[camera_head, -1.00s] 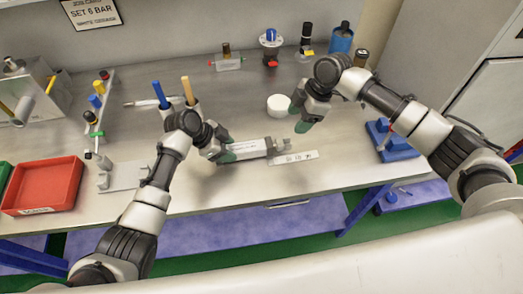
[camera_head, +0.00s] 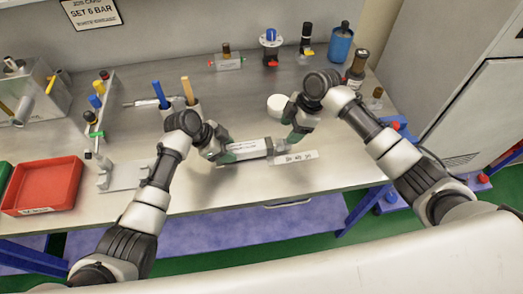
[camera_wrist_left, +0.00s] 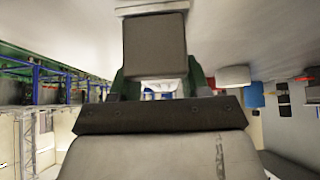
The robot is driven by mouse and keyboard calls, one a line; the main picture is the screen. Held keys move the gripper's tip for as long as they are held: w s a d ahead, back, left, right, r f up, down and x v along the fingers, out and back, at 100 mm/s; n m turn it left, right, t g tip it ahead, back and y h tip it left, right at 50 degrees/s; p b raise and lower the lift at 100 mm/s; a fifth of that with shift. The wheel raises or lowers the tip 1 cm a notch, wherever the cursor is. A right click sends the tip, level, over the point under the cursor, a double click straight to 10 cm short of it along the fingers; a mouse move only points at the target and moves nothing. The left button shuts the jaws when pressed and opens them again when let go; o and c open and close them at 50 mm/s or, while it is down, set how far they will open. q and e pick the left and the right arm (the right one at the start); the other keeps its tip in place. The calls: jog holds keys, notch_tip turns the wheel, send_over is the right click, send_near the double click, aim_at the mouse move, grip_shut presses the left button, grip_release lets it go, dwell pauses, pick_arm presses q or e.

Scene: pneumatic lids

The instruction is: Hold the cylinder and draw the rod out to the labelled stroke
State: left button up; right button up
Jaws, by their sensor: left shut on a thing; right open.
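The cylinder (camera_head: 250,148) is a grey-white block with a label, lying along the bench and pointing right. My left gripper (camera_head: 228,155) is shut on its left end; in the left wrist view the grey end of the cylinder (camera_wrist_left: 155,45) sits between the green fingers. My right gripper (camera_head: 290,138) is open, its fingers at the right end of the cylinder. The rod end there is mostly hidden by the fingers, and I cannot tell whether they touch it. A white label strip (camera_head: 296,157) with dark marks lies just in front of the right end.
A white round tub (camera_head: 277,103) stands close behind my right gripper. A red tray (camera_head: 42,186) is at the left and a stand with coloured knobs (camera_head: 98,112) beside it. Bottles and fittings line the back. The bench front edge is near.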

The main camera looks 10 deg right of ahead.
aim_at(281, 142)
pick_arm(q)
jog(key=shift+s+f, duration=0.2)
jog(key=shift+f, duration=0.15)
pick_arm(e)
jog(key=shift+x, duration=3.2)
jog(key=c, duration=1)
pick_arm(q)
jog(key=shift+w+a+r, duration=0.1)
pick_arm(e)
jog(key=shift+w+d, duration=0.15)
jog(key=shift+d, duration=3)
jog(key=o, duration=1)
jog(key=shift+a, duration=0.1)
pick_arm(q)
jog(key=shift+r, duration=0.1)
pick_arm(e)
jog(key=shift+v, duration=3.05)
